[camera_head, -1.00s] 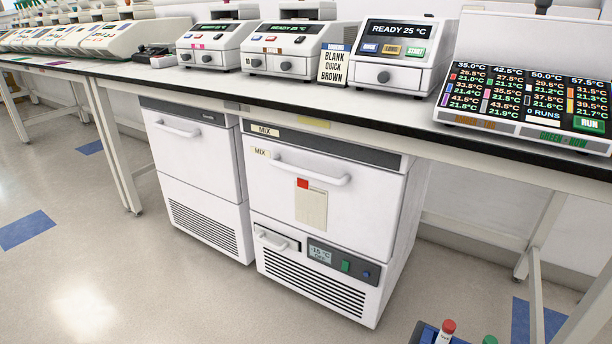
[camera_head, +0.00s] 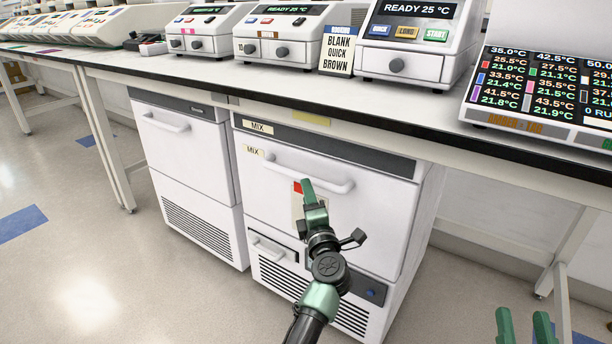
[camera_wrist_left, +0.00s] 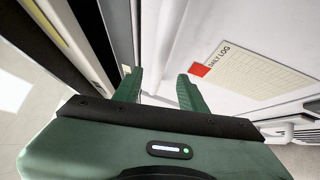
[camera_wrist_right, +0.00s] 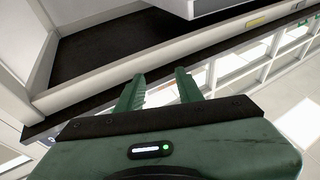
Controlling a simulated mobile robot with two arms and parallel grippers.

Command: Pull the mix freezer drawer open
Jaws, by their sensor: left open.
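The mix freezer (camera_head: 400,165) is a white under-bench unit with a MIX label (camera_head: 262,127) on its dark top strip. A second MIX label is on its drawer front (camera_head: 375,225), which looks closed. A white bar handle (camera_head: 335,187) crosses the upper drawer front. My left gripper (camera_head: 308,188) is in front of the drawer, its fingers close to the handle's middle. In the left wrist view its fingers (camera_wrist_left: 158,85) are apart; I cannot tell whether the handle lies between them. My right gripper (camera_head: 524,325) is open and empty at lower right, away from the freezer.
Another white under-bench unit (camera_head: 185,150) stands left of the freezer. The bench (camera_head: 290,93) above carries thermal cyclers (camera_head: 415,60), a blank quick brown sign (camera_head: 338,50) and a temperature display (camera_head: 545,85). A daily log sheet (camera_wrist_left: 250,65) is on the drawer front. Floor in front is open.

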